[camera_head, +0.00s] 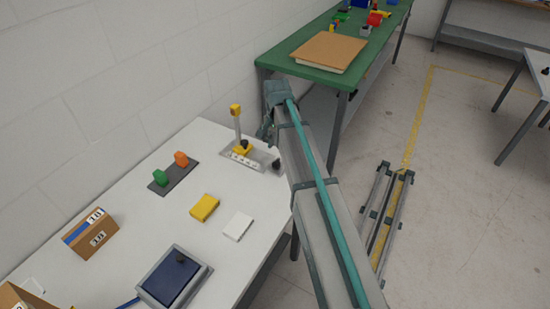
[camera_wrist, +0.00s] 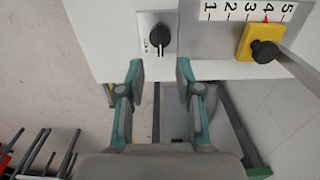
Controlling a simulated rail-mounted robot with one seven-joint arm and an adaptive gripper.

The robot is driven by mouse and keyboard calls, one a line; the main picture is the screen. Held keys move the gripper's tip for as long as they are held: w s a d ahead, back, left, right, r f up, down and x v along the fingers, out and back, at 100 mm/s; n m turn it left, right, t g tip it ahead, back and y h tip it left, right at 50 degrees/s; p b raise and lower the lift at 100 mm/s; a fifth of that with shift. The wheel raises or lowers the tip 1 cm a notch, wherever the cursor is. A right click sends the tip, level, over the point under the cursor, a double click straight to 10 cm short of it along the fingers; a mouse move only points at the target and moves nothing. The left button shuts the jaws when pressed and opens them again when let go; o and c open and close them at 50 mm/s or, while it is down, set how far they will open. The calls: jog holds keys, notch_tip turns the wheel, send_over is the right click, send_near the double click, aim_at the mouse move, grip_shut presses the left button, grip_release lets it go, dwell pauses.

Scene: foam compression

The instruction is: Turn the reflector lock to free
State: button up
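A black rotary knob (camera_wrist: 159,37) sits on a small grey plate with faint marks, and is probably the reflector lock. It also shows as a small dark knob (camera_head: 276,163) at the table's right edge in the head view. Beside it, a yellow slider block (camera_wrist: 248,42) with a black knob sits by a scale (camera_wrist: 250,10) numbered 1 to 5, its red pointer near 4. My gripper (camera_wrist: 160,72) is open and empty, its fingertips just short of the rotary knob and on either side of it in the wrist view. In the head view my arm mostly hides the gripper.
A post with a yellow top (camera_head: 236,111) stands by the scale. A green table (camera_head: 290,61) stands behind.

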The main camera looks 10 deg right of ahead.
aim_at(276, 161)
jog(key=shift+f+p, duration=0.85)
jog(key=shift+f, duration=2.95)
grip_shut()
